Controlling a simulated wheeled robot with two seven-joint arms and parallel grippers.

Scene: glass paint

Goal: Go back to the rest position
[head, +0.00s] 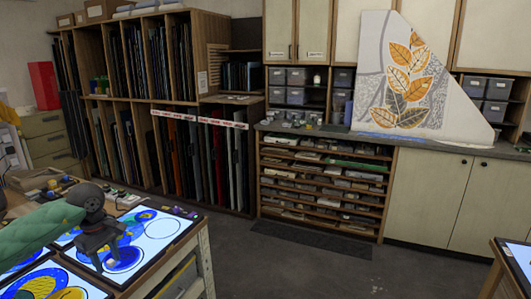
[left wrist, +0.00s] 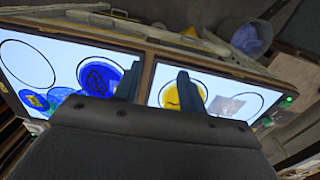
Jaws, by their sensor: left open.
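My left gripper (head: 101,256) comes in from the left in the head view, over the lit light table (head: 149,283) at the lower left. In the left wrist view its two fingers (left wrist: 157,88) stand apart with nothing between them. Beyond them lie two lit panels with a blue round piece (left wrist: 98,76) and a yellow round piece (left wrist: 184,95). Whether the fingers touch the panel is hard to tell. My right gripper is in neither view.
Tall racks of glass sheets (head: 125,60) stand at the back left. A shelf of flat drawers (head: 322,180) and pale cabinets (head: 436,190) line the back wall. A painted leaf panel (head: 402,80) leans on the counter. Another lit table (head: 520,255) edges in at right.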

